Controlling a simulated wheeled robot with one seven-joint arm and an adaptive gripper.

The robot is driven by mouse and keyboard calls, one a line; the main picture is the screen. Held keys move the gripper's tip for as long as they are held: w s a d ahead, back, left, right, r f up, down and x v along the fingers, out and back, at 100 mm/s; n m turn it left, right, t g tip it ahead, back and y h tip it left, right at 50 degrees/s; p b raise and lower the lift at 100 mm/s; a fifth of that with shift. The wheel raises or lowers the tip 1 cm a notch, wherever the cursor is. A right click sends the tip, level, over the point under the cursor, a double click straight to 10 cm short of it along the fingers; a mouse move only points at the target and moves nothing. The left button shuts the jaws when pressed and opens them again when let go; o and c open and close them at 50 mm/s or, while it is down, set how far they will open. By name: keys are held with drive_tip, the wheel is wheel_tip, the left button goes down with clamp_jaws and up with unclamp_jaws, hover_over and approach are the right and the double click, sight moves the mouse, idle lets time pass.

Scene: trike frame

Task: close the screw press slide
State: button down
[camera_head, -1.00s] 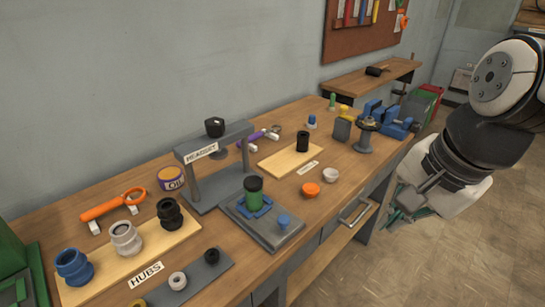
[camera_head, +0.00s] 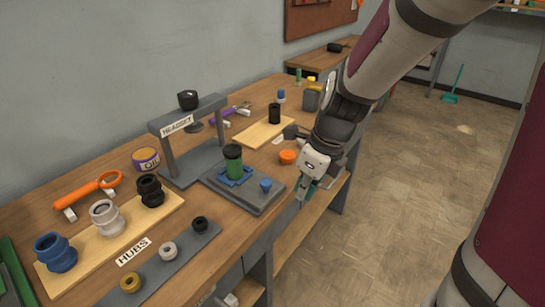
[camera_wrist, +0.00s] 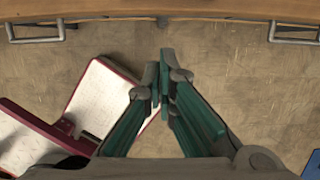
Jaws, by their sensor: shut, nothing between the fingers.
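The screw press (camera_head: 176,130) is a grey frame labelled HEADSET, standing on the bench with a black knob on top. Its slide (camera_head: 262,196) is a grey plate that sticks out from under the frame toward the bench's front edge. A green cylinder (camera_head: 233,166) with a black top stands in a blue holder on the slide. My gripper (camera_head: 305,190) is right of the slide by the bench's front edge, apart from the knob. In the wrist view the teal fingers (camera_wrist: 161,80) are together and empty, above the floor.
Hubs on a wooden board (camera_head: 81,254) and small rings on a grey strip (camera_head: 190,253) lie to the left. The wrist view shows the bench edge (camera_wrist: 160,7) with handles (camera_wrist: 35,36) below it.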

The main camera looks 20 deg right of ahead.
sight(268, 196)
drive_tip(key=shift+w+a+f+b, duration=0.4)
drive_tip(key=shift+w+a+f, duration=0.25)
drive_tip(key=shift+f, duration=0.45)
drive_tip(key=shift+w+a+f+b, duration=0.4)
drive_tip(key=shift+w+f, duration=0.5)
drive_tip(key=shift+f, duration=0.15)
drive_tip(key=shift+w+a+f+b, duration=0.35)
drive_tip(key=shift+w+a+f, duration=0.3)
drive_tip(key=shift+f, duration=0.45)
drive_tip(key=shift+w+d, duration=0.1)
drive_tip(key=shift+w+a+r+p, duration=0.15)
drive_tip(key=shift+w+a+p, duration=0.7)
drive_tip(key=shift+w, duration=0.2)
drive_tip(key=shift+w+a, duration=0.3)
drive_tip(key=shift+w, duration=0.25)
